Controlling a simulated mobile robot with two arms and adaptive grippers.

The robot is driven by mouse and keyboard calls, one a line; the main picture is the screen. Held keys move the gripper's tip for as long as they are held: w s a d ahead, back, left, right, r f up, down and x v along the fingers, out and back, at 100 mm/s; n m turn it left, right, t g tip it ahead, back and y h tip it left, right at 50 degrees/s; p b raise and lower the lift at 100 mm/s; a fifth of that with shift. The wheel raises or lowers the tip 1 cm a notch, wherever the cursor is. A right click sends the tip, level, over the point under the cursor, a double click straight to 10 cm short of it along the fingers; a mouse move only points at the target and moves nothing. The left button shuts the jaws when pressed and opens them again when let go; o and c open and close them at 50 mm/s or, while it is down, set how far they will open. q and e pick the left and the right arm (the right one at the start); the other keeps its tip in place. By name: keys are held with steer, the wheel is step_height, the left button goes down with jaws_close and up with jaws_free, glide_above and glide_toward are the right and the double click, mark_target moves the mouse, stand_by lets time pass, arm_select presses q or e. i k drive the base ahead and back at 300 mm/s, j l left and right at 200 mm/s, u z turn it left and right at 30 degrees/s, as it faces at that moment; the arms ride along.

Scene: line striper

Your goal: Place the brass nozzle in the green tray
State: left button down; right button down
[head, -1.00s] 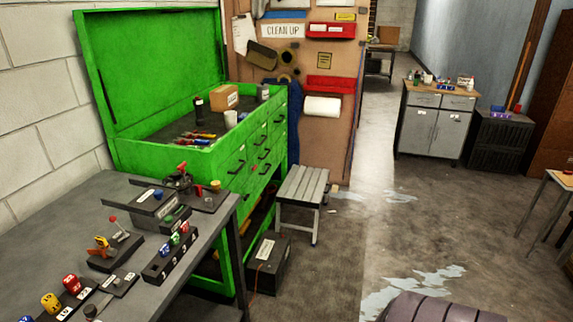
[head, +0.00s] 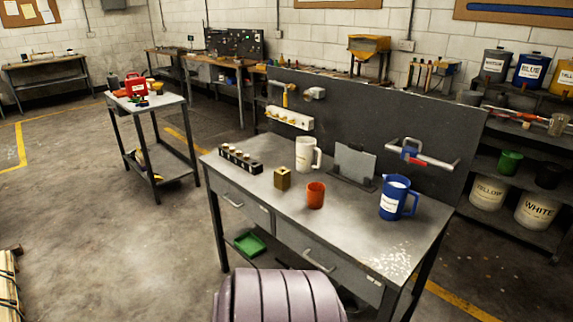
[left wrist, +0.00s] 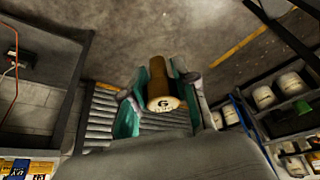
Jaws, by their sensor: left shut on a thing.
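My left gripper (left wrist: 156,108) is shut on a brown-gold cylinder, apparently the brass nozzle (left wrist: 158,78), in the left wrist view. Its pale end with a letter G faces the camera, between the two teal fingers. A small green tray (head: 250,244) sits low under the drawers of the grey workbench (head: 345,231) in the head view. It looks empty. Neither gripper shows in the head view, so the distance from the nozzle to the tray cannot be told.
The bench top holds a white mug (head: 306,154), a brass block (head: 283,179), an orange cup (head: 315,196) and a blue jug (head: 393,198). A small cart (head: 150,104) stands to the left. The floor (head: 90,190) in front is mostly clear. Paint shelves stand right.

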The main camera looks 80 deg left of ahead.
mark_target(254, 249)
steer(key=k+j+u, duration=0.35)
steer(key=j, duration=0.25)
steer(key=k+j+u, duration=0.1)
steer(key=j+u, duration=0.2)
steer(key=j, duration=0.35)
steer(key=k+j+u, duration=0.1)
steer(key=j+u, duration=0.25)
steer(key=j, duration=0.35)
steer(key=j+u, duration=0.3)
steer(key=j, duration=0.45)
